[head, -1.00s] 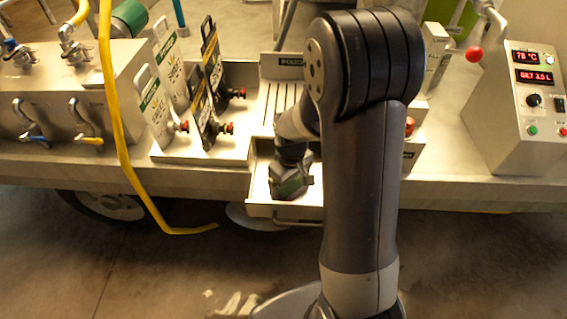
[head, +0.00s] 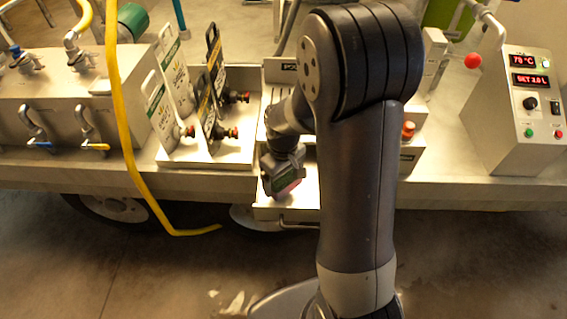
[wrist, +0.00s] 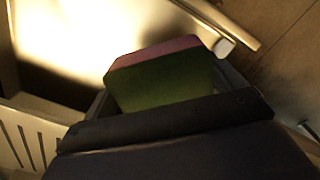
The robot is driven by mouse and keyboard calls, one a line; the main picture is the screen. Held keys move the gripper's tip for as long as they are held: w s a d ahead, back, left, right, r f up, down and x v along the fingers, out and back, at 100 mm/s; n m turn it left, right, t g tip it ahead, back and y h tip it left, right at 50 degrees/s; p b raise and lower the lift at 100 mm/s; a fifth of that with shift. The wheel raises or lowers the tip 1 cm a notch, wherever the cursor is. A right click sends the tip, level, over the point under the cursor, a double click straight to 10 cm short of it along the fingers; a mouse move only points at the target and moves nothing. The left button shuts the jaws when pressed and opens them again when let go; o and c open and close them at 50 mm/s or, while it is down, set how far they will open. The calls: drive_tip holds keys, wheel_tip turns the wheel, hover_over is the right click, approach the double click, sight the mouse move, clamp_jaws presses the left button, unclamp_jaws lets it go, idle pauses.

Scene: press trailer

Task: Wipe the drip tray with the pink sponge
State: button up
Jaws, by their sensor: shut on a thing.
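The pink sponge (wrist: 160,75) has a pink layer and a green layer and shows between the dark fingers in the wrist view. My gripper (head: 284,182) is shut on it, tilted, and a pink edge shows in the head view. It hangs over a pale metal, drawer-like tray (head: 268,213), which looks like the drip tray. The tray's bright inner surface (wrist: 75,35) shows in the wrist view. I cannot tell whether the sponge touches the tray. My arm hides the tray's right part in the head view.
A bar handle (head: 300,223) runs along the tray's front. Left of it stand upright label plates (head: 165,108) with red-tipped knobs. A yellow hose (head: 125,130) hangs over the counter edge. A control box (head: 525,125) with a red-knobbed lever stands at right. Floor in front is open.

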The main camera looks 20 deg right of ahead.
drive_tip(key=shift+r+p, duration=1.2)
drive_tip(key=shift+r, duration=0.7)
drive_tip(key=shift+s+f, duration=0.1)
